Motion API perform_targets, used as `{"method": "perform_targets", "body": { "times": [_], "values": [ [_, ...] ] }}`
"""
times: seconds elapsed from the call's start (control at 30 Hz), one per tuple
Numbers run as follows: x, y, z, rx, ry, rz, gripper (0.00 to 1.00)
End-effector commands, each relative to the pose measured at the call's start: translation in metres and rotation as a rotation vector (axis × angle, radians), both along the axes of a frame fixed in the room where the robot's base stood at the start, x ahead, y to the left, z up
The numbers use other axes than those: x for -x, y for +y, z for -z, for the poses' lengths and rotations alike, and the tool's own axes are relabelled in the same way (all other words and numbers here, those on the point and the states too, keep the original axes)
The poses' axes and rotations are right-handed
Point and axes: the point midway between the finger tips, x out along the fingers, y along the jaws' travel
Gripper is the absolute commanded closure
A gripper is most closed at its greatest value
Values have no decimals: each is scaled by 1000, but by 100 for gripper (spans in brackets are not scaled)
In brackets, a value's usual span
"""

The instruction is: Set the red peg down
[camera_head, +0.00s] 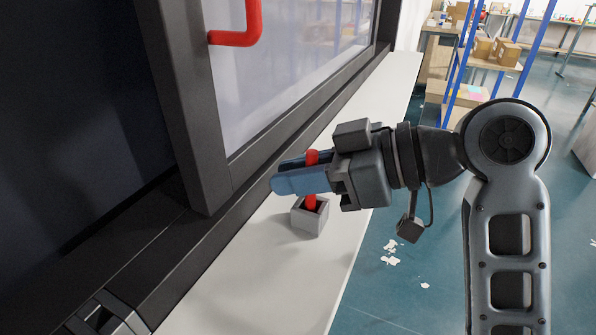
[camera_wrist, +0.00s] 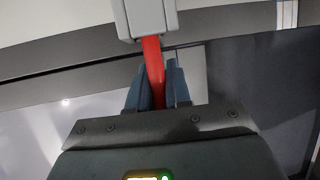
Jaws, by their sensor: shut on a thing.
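The red peg (camera_head: 311,201) is a thin red rod held between the blue fingers of my gripper (camera_head: 300,176). Its top shows just above the fingers in the head view. Its lower end reaches into the opening of a small grey square block (camera_head: 310,217) on the white ledge. I cannot tell how deep the lower end sits. In the wrist view the red peg (camera_wrist: 153,62) runs between the two fingers (camera_wrist: 156,88) and meets the grey block (camera_wrist: 146,16), tilted slightly in the picture. My gripper is shut on the peg.
The white ledge (camera_head: 265,270) runs along a dark-framed glass panel (camera_head: 290,70) with a red handle (camera_head: 250,30). The panel frame is close on the left of my gripper. Blue shelving with boxes (camera_head: 490,50) stands at the back right. White scraps (camera_head: 391,255) lie on the floor.

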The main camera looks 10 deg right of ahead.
Motion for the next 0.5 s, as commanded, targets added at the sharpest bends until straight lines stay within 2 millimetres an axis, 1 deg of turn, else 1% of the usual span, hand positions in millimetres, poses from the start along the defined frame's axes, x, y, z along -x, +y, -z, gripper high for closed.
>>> {"method": "perform_targets", "body": {
  "times": [0.17,0.2,0.43,0.5],
  "values": [
    [0,0,4,0,0,0,100],
    [0,0,3,0,0,0,80],
    [0,0,3,0,0,0,58],
    [0,0,3,0,0,0,56]
  ]
}}
